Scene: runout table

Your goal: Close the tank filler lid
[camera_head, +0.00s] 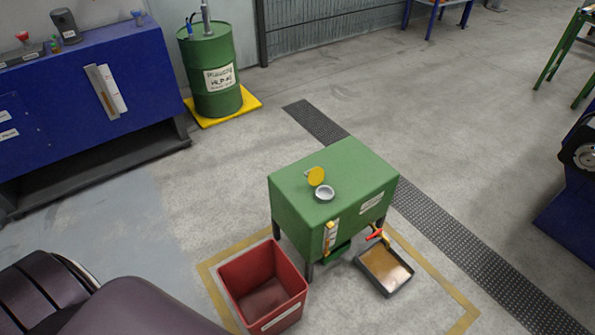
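The green tank (335,190) stands on legs on the floor, a little right of centre in the head view. On its top is a round grey filler neck (324,193). A yellow filler lid (316,176) stands tilted up at the back of the neck, so the opening is uncovered. A dark rounded part of my own body shows at the lower left. Neither of my grippers is in view.
A red open bin (262,287) stands in front of the tank at left. A drip tray (385,270) with brownish liquid lies under the red-handled tap (375,234). A green drum (209,72) stands behind on a yellow base.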

